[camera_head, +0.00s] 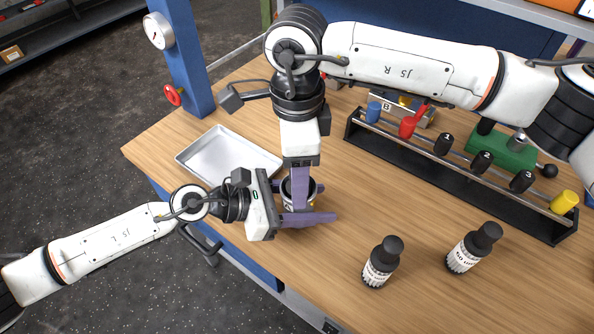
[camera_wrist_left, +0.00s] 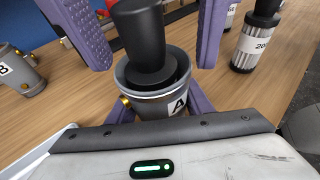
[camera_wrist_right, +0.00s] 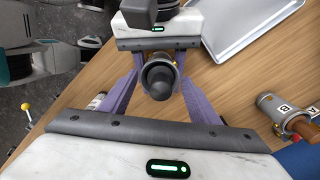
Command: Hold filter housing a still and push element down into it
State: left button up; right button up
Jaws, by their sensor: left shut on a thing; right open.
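Filter housing A (camera_wrist_left: 165,106) is a grey metal cup with a brass fitting and an "A" label, upright on the table. My left gripper (camera_head: 300,204) is shut around it, low on its sides. The element (camera_wrist_left: 142,35), a black cylinder, stands in the housing's mouth with its top well above the rim; how deep it sits is hidden. It also shows from above in the right wrist view (camera_wrist_right: 158,76). My right gripper (camera_wrist_left: 145,30) is above the housing, its purple fingers apart on either side of the element, without visible contact.
An empty metal tray (camera_head: 228,152) lies left of the housing. A rack (camera_head: 455,172) with coloured handles and housing B (camera_head: 388,106) are behind. A blue post (camera_head: 185,60) rises at the far left.

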notch_tip(320, 180, up, 12)
dwell(0.4)
pick_arm(q)
jog(key=o, duration=1.5)
jog(key=shift+c, duration=0.2)
